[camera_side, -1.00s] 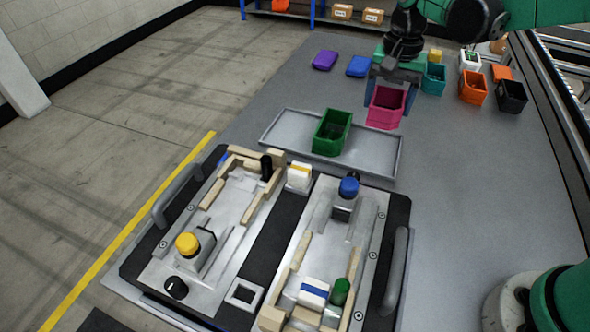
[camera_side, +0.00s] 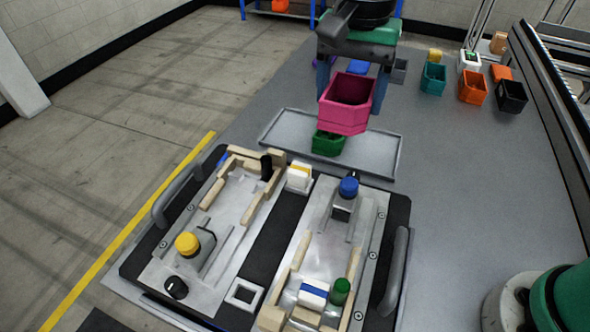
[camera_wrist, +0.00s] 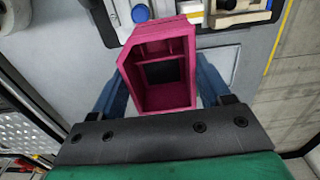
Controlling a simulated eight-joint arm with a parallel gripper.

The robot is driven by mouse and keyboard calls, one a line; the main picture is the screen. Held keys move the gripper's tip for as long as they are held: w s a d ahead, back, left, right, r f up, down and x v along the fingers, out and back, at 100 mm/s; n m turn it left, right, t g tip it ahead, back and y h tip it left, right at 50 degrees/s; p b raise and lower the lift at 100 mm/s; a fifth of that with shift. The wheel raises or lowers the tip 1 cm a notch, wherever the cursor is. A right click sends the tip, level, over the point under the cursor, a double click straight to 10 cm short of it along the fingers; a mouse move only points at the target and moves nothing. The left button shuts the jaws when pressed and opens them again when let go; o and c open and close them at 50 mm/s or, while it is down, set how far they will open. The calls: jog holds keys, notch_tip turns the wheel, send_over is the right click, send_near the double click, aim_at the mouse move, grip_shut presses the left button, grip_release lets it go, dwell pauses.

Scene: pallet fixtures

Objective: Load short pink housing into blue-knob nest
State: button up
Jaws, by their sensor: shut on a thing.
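In the wrist view the pink housing (camera_wrist: 165,101) sits between my two blue fingers. The blue-knob nest (camera_side: 318,262) is the right one on the pallet, with its blue knob (camera_side: 348,187) at the back end and wooden rails towards the front. The blue knob also shows in the wrist view (camera_wrist: 140,13). The nest looks empty between its rails.
A green housing (camera_side: 328,145) stands in the grey tray (camera_side: 380,160), partly hidden by the pink one. The yellow-knob nest (camera_side: 232,205) is at left. A black post (camera_side: 266,167), a green post (camera_side: 340,291) and grey handles (camera_side: 396,270) stand up. Several bins are at back right.

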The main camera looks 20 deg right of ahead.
jog(key=s+a+f, duration=0.4)
jog(key=s+a, duration=0.3)
jog(key=s, duration=0.3)
jog(key=shift+s+a+f, duration=0.1)
jog(key=shift+s+f, duration=0.1)
jog(key=shift+f, duration=1.65)
jog(key=shift+s+f, duration=0.15)
jog(key=shift+f, duration=1.7)
jog(key=shift+f, duration=0.3)
jog(key=shift+f, duration=0.7)
jog(key=o, duration=1.3)
